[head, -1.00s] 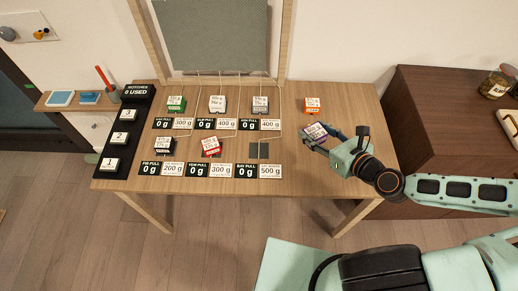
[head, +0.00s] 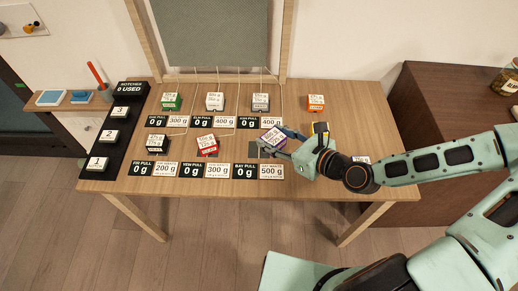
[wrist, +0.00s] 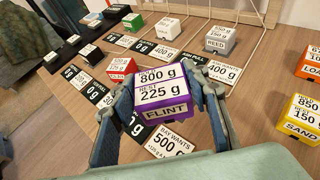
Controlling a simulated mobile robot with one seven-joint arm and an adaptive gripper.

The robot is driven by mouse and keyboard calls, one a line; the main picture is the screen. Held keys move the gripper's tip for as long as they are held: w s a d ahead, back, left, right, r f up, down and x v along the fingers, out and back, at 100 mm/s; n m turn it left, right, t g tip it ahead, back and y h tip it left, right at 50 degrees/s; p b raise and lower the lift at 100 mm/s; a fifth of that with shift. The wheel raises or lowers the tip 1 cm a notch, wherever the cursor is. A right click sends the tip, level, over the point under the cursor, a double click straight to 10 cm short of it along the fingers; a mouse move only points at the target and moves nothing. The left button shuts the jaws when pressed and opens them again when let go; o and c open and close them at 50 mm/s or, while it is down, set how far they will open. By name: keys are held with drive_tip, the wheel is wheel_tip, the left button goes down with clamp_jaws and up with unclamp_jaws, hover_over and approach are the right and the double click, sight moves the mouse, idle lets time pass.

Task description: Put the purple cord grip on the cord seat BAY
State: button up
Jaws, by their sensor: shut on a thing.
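The purple cord grip (head: 273,136), a block with white labels, is held in my gripper (head: 281,142). In the wrist view the cord grip (wrist: 165,95) is between both fingers, with its FLINT and 800 g labels facing the camera. The cord seat BAY (head: 253,150) shows as a dark pad just above the BAY PULL card (head: 245,171), which reads 0 g. The cord grip appears over the right part of this seat. The gripper and cord grip hide part of the seat, and I cannot tell whether they touch.
A red cord grip (head: 207,145) sits left of BAY, tilted. A black one (head: 157,144) is farther left. Green (head: 171,101), white (head: 215,101) and grey (head: 261,102) grips stand behind, with thin cords. An orange block (head: 316,102) is at the right.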

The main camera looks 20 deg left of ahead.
drive_tip(key=shift+w+a+f+b, duration=0.6)
drive_tip(key=shift+a+f+b, duration=0.2)
drive_tip(key=shift+b, duration=1.6)
drive_tip(key=w+a+f, duration=0.2)
drive_tip(key=f, duration=0.1)
drive_tip(key=w+a+f, duration=0.1)
drive_tip(key=f, duration=0.1)
drive_tip(key=shift+a+f+b, duration=0.15)
drive_tip(key=shift+a+b, duration=0.25)
drive_tip(key=shift+f+b, duration=0.3)
drive_tip(key=shift+f, duration=1.15)
drive_tip(key=shift+f, duration=0.15)
drive_tip(key=o, duration=1.2)
